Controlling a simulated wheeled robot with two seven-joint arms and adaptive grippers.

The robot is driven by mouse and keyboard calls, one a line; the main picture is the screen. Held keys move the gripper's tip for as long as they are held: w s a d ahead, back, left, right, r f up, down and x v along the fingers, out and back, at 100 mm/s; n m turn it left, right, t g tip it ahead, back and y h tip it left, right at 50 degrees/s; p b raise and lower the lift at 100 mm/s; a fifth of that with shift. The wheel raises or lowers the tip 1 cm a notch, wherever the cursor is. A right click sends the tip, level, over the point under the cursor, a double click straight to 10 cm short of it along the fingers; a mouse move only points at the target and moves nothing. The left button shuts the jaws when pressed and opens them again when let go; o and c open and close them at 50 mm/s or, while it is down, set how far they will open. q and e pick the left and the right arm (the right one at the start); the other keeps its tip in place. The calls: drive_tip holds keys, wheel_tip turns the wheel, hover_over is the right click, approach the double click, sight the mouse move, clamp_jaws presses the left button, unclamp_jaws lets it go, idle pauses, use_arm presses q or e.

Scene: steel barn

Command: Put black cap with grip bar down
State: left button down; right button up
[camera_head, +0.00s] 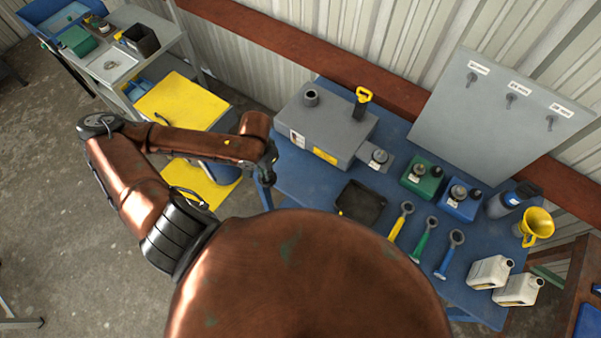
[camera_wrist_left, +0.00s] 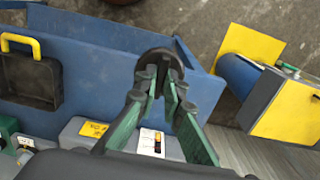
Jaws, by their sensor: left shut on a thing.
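My left gripper (camera_head: 267,178) is over the left edge of the blue table (camera_head: 296,180). In the left wrist view its green fingers (camera_wrist_left: 162,92) are closed on a round black piece, the black cap (camera_wrist_left: 162,55). In the head view the cap is too small and dark to tell apart from the gripper. My right gripper is in neither view.
A grey box (camera_head: 320,125) with a round neck (camera_head: 311,98) stands at the table's back left. A black tray (camera_head: 360,203) lies near the front, with several ring-ended tools right of it. A yellow-topped cart (camera_head: 182,101) stands left of the table.

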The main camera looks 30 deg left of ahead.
use_arm(q)
drive_tip(key=w+d+f+b, duration=0.2)
drive_tip(key=w+f, duration=0.1)
drive_tip(key=w, duration=0.1)
drive_tip(key=w+d+f+b, duration=0.2)
drive_tip(key=w+f, duration=0.1)
drive_tip(key=w, duration=0.1)
drive_tip(key=w+d+f+b, duration=0.2)
drive_tip(key=w+f, duration=0.2)
drive_tip(key=shift+w, duration=0.1)
drive_tip(key=shift+f, duration=1.5)
drive_tip(key=shift+f, duration=0.1)
drive_tip(key=c, duration=2.4)
unclamp_jaws()
drive_tip(key=o, duration=0.4)
drive_tip(key=shift+c, duration=0.2)
